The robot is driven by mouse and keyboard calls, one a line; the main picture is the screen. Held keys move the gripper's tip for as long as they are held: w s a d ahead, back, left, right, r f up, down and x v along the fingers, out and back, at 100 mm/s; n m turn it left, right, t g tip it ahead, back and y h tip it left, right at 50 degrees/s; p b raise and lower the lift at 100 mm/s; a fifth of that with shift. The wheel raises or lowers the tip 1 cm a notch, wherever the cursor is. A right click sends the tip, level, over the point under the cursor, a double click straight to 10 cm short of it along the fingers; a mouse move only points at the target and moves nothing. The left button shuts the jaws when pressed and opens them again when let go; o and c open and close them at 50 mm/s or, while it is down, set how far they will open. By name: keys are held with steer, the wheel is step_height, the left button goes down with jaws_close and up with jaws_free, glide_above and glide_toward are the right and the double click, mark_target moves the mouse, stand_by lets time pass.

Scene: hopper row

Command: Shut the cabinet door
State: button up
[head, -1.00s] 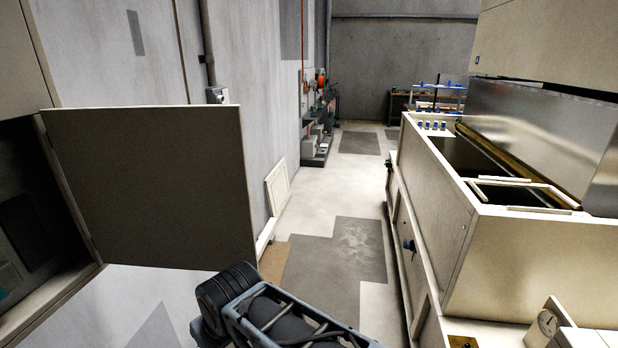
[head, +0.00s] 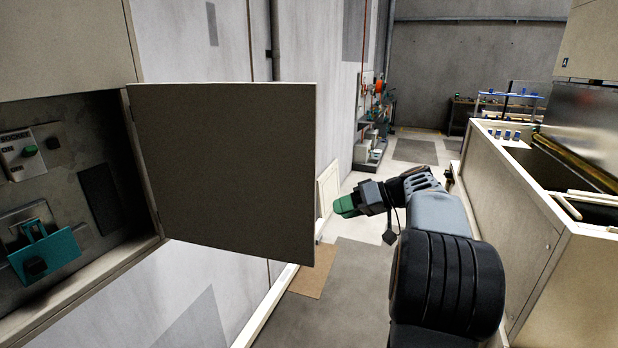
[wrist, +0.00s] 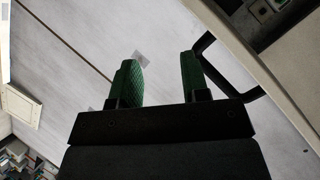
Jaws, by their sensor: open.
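The cabinet door (head: 225,170) is a dark grey flat panel. It stands wide open, hinged at its left edge on the cabinet (head: 65,45) at the left of the head view. My gripper (head: 345,206), with green finger pads, is just right of the door's free edge in that view, apart from it in the picture. In the wrist view my gripper (wrist: 157,80) has its two green fingers spread, with nothing between them. A dark edge passes behind the right finger, and a pale panel lies at the right; I cannot tell for sure which part that is.
Inside the cabinet are a teal-handled device (head: 45,252) and a small box with a green button (head: 28,152). A large beige hopper unit (head: 520,205) stands at the right.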

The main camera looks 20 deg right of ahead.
mark_target(307, 171)
steer(key=d+r+n+t+y, duration=0.1)
steer(key=d+r+n+y, duration=0.35)
steer(key=r+n, duration=0.5)
steer(key=shift+n+y, duration=0.45)
steer(key=shift+n, duration=0.1)
steer(key=shift+s+a+p+x, duration=0.15)
steer(key=shift+p+x, duration=0.35)
steer(key=shift+x, duration=1.75)
steer(key=shift+s+p+x, duration=0.15)
steer(key=shift+p+x, duration=0.4)
steer(key=shift+x, duration=1.7)
steer(key=shift+s+a+p+x, duration=0.15)
steer(key=shift+p+x, duration=0.35)
steer(key=shift+x, duration=1.75)
steer(key=shift+f, duration=0.15)
steer(key=shift+d, duration=0.1)
steer(key=shift+c, duration=0.3)
jaws_close()
